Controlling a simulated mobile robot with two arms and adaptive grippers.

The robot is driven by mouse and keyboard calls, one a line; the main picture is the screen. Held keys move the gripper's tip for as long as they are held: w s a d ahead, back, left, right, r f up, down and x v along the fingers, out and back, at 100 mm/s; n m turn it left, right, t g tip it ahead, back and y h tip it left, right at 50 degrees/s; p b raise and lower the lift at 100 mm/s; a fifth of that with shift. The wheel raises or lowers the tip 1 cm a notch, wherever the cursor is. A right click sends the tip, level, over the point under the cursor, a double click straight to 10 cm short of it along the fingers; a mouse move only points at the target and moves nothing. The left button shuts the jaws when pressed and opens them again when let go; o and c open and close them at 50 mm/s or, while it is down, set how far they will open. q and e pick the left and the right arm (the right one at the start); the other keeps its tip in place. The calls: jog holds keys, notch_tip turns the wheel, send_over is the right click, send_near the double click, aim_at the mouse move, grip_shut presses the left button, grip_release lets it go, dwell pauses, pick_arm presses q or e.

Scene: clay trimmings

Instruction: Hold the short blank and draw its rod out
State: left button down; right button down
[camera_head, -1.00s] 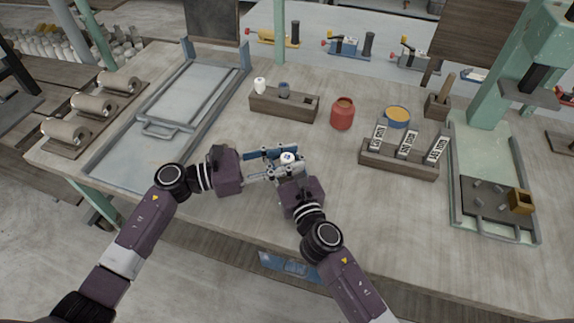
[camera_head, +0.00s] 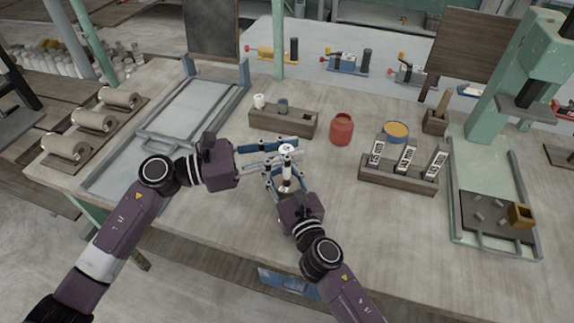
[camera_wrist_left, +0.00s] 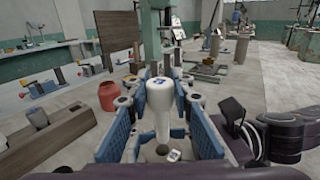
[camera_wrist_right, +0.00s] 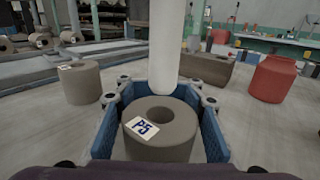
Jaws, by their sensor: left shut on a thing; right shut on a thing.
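A white rod (camera_head: 286,162) with a wide knob on top stands upright. It also shows in the left wrist view (camera_wrist_left: 162,105). The short blank (camera_wrist_right: 160,138) is a grey-brown cylinder with a P5 label and a round bore. My right gripper (camera_head: 284,187) is shut around the blank, a finger on each side. In the right wrist view, the rod's rounded lower end hangs above the blank, and the open bore shows, dark, beneath it.
Another labelled cylinder (camera_wrist_right: 80,82) stands left of the right gripper. A wooden rack (camera_head: 298,125), a red jar (camera_head: 342,130) and a block with labelled tags (camera_head: 398,173) stand beyond and to the right. A metal tray (camera_head: 120,167) lies left. The front right tabletop is clear.

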pick_arm(q)
jog(key=shift+r, duration=1)
pick_arm(e)
jog(key=c, duration=1.2)
grip_release()
jog(key=shift+o, duration=0.2)
jog(key=v, duration=1.2)
